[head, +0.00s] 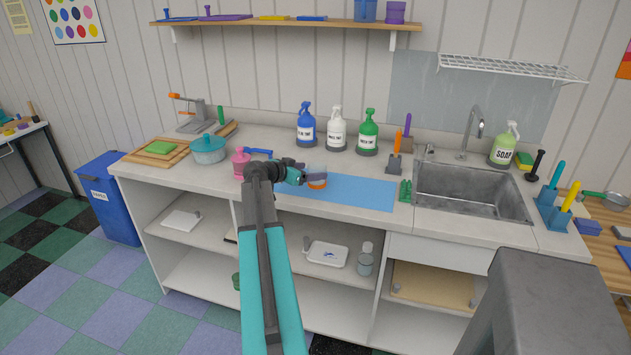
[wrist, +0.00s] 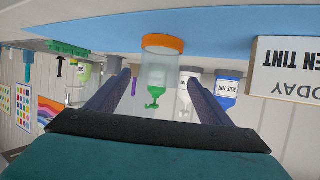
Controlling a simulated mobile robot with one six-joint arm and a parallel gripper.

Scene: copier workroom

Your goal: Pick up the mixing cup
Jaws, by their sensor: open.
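The mixing cup (head: 317,172) is a clear cup with an orange band at its base, standing upright on the blue mat (head: 350,190). In the wrist view, which is upside down, the cup (wrist: 159,68) sits in the middle, in line with the gap between my fingers. My gripper (head: 306,176) is open, reaching in from the left just beside the cup. In the wrist view my gripper (wrist: 160,78) has a finger on each side of the cup with gaps showing. Whether the cup is fully between the fingertips is hard to tell.
Blue (head: 306,131), white (head: 336,134) and green (head: 368,137) pump bottles stand behind the mat. A sign reading "TODAY" and "EN TINT" (wrist: 285,68) stands close by in the wrist view. A teal pot (head: 208,151) is left; the sink (head: 470,190) is right.

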